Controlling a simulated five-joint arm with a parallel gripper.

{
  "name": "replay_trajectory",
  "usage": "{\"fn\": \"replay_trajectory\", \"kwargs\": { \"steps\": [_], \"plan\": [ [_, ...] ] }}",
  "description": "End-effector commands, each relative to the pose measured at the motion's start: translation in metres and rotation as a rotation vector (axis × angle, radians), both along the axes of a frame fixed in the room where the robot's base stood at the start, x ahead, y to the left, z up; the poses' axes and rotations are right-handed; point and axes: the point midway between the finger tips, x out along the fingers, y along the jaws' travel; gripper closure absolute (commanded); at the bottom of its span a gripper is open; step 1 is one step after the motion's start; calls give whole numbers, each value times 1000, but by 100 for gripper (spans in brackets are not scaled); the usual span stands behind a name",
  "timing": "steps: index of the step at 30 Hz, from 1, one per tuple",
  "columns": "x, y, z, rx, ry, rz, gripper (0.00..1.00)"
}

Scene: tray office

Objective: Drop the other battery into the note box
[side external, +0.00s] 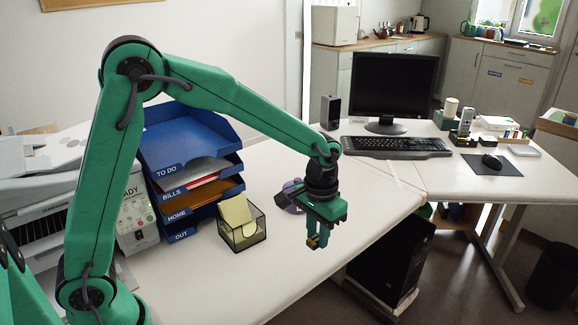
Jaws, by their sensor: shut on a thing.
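My gripper (318,236) is above the front part of the white desk, to the right of the note box. It is shut on a small dark and orange battery (313,242), which shows at the fingertips. The note box (256,239) is a dark see-through box standing on the desk, with yellow notes sticking up out of it. The battery is apart from the box. No second battery can be made out.
Blue stacked letter trays (187,146) stand left of the note box. A purple object (291,207) is partly hidden behind my gripper. A keyboard (396,146) and a monitor (392,88) stand further back. The desk's front edge is close to my gripper.

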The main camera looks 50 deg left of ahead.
Motion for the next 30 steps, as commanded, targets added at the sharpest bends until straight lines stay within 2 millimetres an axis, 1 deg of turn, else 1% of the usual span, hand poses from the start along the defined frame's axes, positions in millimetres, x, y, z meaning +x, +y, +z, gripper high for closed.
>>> {"fn": "replay_trajectory", "kwargs": {
  "steps": [11, 14, 17, 20, 23, 30],
  "plan": [
    [0, 1, 0, 0, 0, 1, 99],
    [0, 6, 1, 0, 0, 3, 99],
    [0, 16, 3, 0, 0, 3, 99],
    [0, 33, 6, 0, 0, 5, 99],
    [-1, 54, 10, 0, -2, 8, 99],
    [-13, 118, 20, 0, -2, 9, 99]
  ]
}}
